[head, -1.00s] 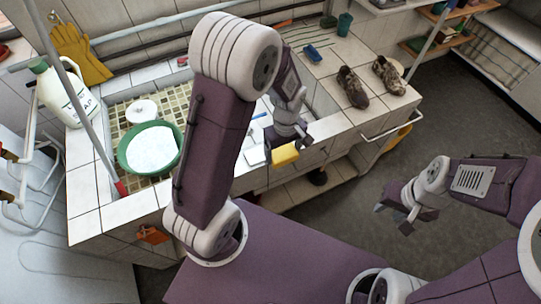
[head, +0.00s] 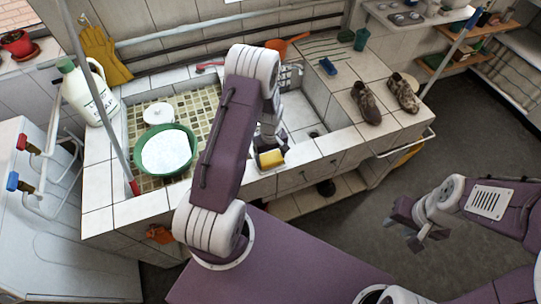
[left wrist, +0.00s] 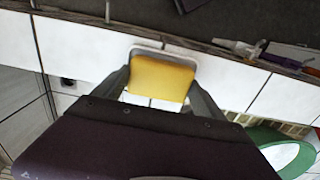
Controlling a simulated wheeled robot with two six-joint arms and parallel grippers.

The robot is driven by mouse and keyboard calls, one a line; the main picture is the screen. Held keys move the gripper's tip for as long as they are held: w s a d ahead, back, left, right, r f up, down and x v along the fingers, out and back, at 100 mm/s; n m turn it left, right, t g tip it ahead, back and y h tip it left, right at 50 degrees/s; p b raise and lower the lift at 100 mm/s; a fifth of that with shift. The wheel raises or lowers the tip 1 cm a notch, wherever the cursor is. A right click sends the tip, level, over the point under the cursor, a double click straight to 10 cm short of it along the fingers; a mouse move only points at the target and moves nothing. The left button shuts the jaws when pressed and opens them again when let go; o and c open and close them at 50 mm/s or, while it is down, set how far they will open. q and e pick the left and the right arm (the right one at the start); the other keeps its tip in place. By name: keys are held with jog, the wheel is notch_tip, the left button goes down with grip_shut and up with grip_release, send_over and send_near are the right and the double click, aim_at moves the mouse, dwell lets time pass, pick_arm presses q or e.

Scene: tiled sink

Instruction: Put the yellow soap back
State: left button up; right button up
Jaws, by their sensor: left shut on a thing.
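The yellow soap (head: 271,158) is between the fingers of my left gripper (head: 269,147), at the front edge of the tiled counter. In the left wrist view, the soap (left wrist: 162,78) fills the gap between both fingers of the left gripper (left wrist: 160,88), which are shut on it. A pale soap dish (left wrist: 150,46) shows as a rim just behind and around the soap. I cannot tell whether the soap touches the dish. My right gripper (head: 416,235) is open and empty over the floor at the right.
A pair of shoes (head: 367,103) and a blue brush (head: 328,66) are on the right counter. A slanted pole stands at the left.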

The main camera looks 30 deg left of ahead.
aim_at(270, 158)
pick_arm(q)
jog(key=shift+a+f, duration=0.1)
jog(key=shift+f, duration=0.15)
jog(key=o, duration=1.5)
notch_tip(270, 158, up, 13)
jog(key=b, duration=0.1)
jog(key=s+d+r+m, duration=0.1)
jog(key=s+d+m, duration=0.1)
jog(key=s+m, duration=0.1)
jog(key=s+d+r+m, duration=0.2)
jog(key=s+d+m, duration=0.1)
jog(key=s, duration=0.2)
jog(key=s+d+r+m+t, duration=0.1)
jog(key=s+d+m, duration=0.1)
jog(key=s+m, duration=0.1)
jog(key=shift+s+d+r+m, duration=0.15)
jog(key=shift+s+d, duration=0.05)
jog(key=shift+s, duration=0.25)
jog(key=shift+s+d+r+m, duration=0.15)
jog(key=shift+s, duration=0.25)
